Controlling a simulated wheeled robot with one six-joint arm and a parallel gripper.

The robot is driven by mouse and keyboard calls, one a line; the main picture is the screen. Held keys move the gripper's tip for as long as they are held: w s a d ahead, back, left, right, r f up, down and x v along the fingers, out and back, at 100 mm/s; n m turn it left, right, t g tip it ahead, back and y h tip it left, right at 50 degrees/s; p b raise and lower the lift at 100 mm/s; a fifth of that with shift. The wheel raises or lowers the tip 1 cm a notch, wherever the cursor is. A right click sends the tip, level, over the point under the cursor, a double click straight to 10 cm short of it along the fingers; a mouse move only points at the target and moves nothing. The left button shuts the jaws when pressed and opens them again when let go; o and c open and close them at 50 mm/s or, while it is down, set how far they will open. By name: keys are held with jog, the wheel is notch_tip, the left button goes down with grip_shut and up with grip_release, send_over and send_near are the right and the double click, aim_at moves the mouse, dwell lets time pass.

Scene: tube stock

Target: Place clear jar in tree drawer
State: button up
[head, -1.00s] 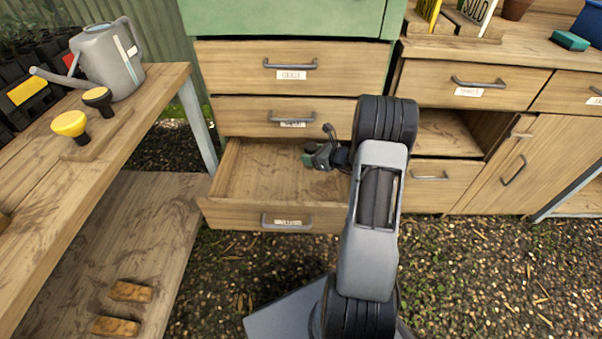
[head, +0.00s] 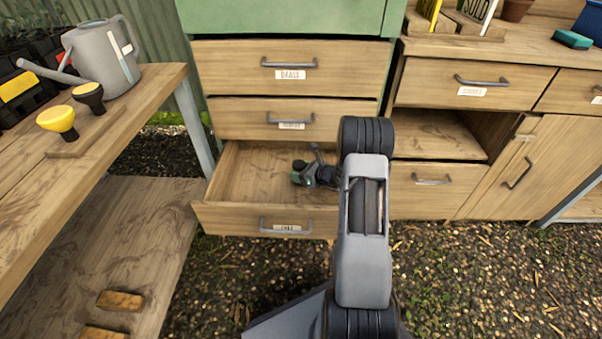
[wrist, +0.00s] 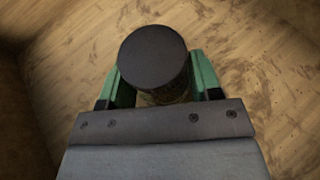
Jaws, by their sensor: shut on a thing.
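The jar (wrist: 155,58) shows in the wrist view as a round dark lid with a small strip of its body below. My gripper (wrist: 162,84) has its two green fingers on either side of the jar and is shut on it. In the head view my gripper (head: 304,174) is inside or just above the open bottom drawer (head: 235,217) of the green cabinet. The drawer's label is too small to read surely. The jar cannot be made out clearly in the head view. In the wrist view the wooden drawer floor (wrist: 245,65) lies below the jar.
The drawer floor left of my gripper is bare. Two shut drawers (head: 240,68) are above it. A bench (head: 155,85) at left holds a watering can (head: 100,60) and yellow (head: 58,120) and black-topped items. A wooden cabinet (head: 440,185) stands at right.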

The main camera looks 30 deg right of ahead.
jog(key=shift+f, duration=0.2)
jog(key=o, duration=1.1)
jog(key=shift+r, duration=0.1)
